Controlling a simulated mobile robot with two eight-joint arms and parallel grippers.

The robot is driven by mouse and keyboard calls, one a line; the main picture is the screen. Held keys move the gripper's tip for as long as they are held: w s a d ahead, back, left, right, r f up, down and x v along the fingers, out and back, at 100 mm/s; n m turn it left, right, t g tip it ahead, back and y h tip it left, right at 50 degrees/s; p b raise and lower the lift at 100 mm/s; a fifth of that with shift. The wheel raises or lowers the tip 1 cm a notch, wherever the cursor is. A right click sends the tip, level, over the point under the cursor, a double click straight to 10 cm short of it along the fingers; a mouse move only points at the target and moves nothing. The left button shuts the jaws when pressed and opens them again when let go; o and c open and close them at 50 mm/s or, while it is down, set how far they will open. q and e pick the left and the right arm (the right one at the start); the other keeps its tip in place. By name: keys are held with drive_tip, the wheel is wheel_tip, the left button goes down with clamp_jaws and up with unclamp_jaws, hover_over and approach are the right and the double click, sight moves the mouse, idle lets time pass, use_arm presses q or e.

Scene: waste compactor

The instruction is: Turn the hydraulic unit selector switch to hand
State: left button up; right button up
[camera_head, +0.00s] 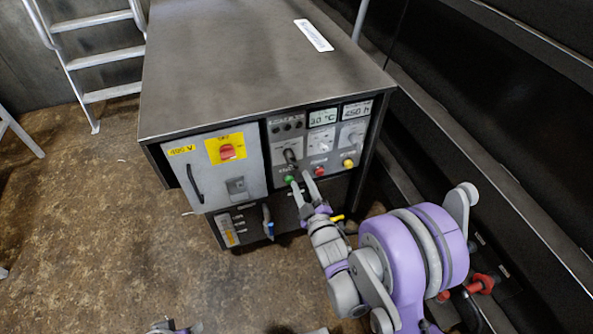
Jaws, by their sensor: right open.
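The hydraulic unit (240,70) is a dark metal cabinet in the middle of the head view. Its front control panel carries a black selector switch (290,157), with a green button (290,179) below it and a red button (320,171) to the right. My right gripper (300,181) is open, its two fingers pointing up at the panel just below the switch. It holds nothing. Whether a fingertip touches the panel I cannot tell. The switch's pointer and labels are too small to read. A small part of what may be my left gripper (172,327) shows at the bottom edge.
A yellow button (348,163), a grey dial (321,140) and two displays are on the panel. Left of it is a door with a red rotary switch (227,151) and black handle (195,182). A ladder (95,60) stands behind left. The floor at left is mostly clear.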

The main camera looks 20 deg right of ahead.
drive_tip(key=shift+s, duration=1.45)
drive_tip(key=s+m+g, duration=0.9)
drive_tip(key=s+g, duration=0.4)
drive_tip(key=s, duration=1.2)
use_arm(q)
wheel_tip(320, 180, up, 26)
drive_tip(key=w+t+p, duration=0.1)
drive_tip(key=p, duration=2.1)
drive_tip(key=shift+p, duration=0.35)
use_arm(e)
wheel_tip(320, 180, up, 25)
drive_tip(key=shift+d+r+m+h, duration=0.2)
drive_tip(key=shift+m+h, duration=0.1)
